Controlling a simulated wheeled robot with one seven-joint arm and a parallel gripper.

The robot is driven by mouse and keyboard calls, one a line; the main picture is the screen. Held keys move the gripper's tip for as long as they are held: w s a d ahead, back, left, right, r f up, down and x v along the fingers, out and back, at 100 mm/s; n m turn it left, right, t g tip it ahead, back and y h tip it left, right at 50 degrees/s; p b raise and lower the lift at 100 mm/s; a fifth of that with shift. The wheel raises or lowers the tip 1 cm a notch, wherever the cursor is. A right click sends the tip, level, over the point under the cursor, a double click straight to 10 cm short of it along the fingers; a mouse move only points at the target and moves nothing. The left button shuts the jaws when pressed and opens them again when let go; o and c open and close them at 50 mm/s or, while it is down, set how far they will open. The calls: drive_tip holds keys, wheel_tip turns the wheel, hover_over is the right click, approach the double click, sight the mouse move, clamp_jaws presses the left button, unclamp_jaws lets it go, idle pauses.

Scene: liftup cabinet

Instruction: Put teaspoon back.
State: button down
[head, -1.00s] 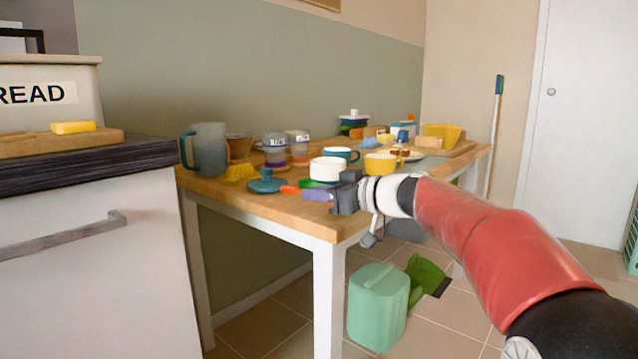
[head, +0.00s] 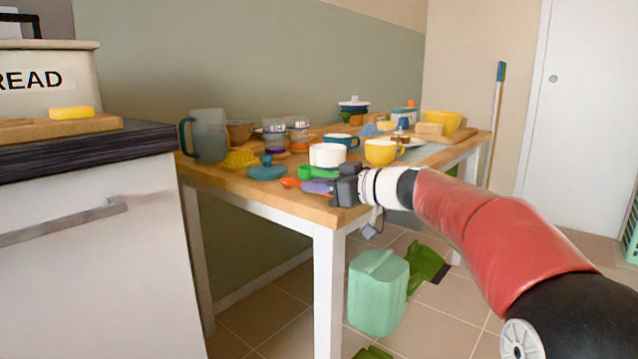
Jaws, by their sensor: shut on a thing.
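Colourful spoon-like utensils lie near the front edge of the wooden table. A purple one (head: 318,186) touches my gripper's (head: 344,190) dark fingers at their left side. An orange one (head: 290,182) pokes out just left of it. A green one (head: 318,172) lies just behind. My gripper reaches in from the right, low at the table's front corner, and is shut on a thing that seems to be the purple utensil. The fingers hide its end, and I cannot tell which utensil is the teaspoon, nor whether the held one touches the tabletop.
A white mug (head: 327,155) stands behind the green utensil, with a yellow cup (head: 381,152) to its right. A blue lidded dish (head: 266,168) and a yellow item (head: 238,160) are to the left. The table (head: 265,196) is crowded; a narrow front strip is clear.

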drive_tip(key=shift+f, duration=0.2)
drive_tip(key=c, duration=0.7)
unclamp_jaws()
drive_tip(key=shift+o, duration=0.2)
drive_tip(key=v, duration=1.4)
idle(0.4)
